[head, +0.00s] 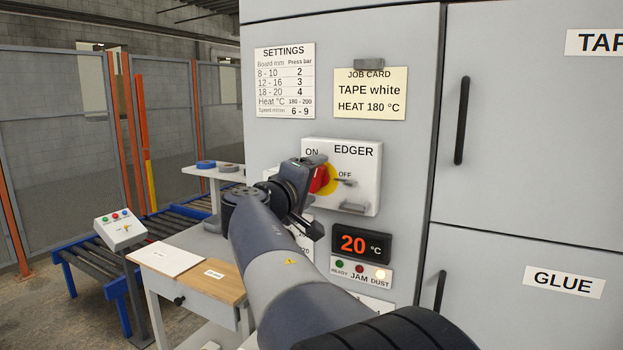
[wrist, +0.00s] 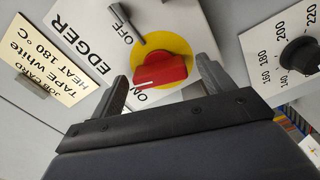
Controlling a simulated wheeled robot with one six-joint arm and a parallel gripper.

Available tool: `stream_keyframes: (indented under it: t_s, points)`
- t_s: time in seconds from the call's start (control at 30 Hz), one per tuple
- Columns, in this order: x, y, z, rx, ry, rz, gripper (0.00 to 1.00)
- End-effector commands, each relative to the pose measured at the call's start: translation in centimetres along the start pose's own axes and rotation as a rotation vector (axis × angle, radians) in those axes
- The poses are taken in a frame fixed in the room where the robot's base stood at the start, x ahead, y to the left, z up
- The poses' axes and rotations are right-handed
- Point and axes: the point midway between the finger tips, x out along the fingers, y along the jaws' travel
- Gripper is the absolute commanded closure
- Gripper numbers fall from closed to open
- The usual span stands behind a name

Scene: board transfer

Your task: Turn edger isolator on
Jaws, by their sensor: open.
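The edger isolator is a red knob (wrist: 162,70) on a yellow disc (wrist: 170,42), on a white box (head: 360,195) marked EDGER, ON and OFF. In the wrist view, the white mark on the knob points between the two labels, seemingly nearer ON; I cannot tell whether it is fully there. My open gripper (wrist: 163,68) has one finger on each side of the knob, with visible gaps; contact is not clear. In the head view, my gripper hides part of the box and much of the knob (head: 320,180).
A temperature dial (wrist: 300,52) is close by on the right in the wrist view. A job card (head: 370,95) hangs above the box, and a display (head: 361,244) reading 20 °C is below. Cabinet handles (head: 462,120) stick out at right. A wooden-topped table (head: 215,275) stands lower left.

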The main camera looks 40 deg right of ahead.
Motion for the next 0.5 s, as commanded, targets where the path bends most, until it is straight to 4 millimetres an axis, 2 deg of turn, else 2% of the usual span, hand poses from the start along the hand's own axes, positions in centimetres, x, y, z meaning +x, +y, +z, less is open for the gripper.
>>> stream_keyframes:
  t_s: [0.3,0.5]
  points:
    - [0.36,-0.03,0.03,0.000,0.000,0.000,0.24]
    - [0.34,-0.03,0.02,0.000,0.000,0.000,0.39]
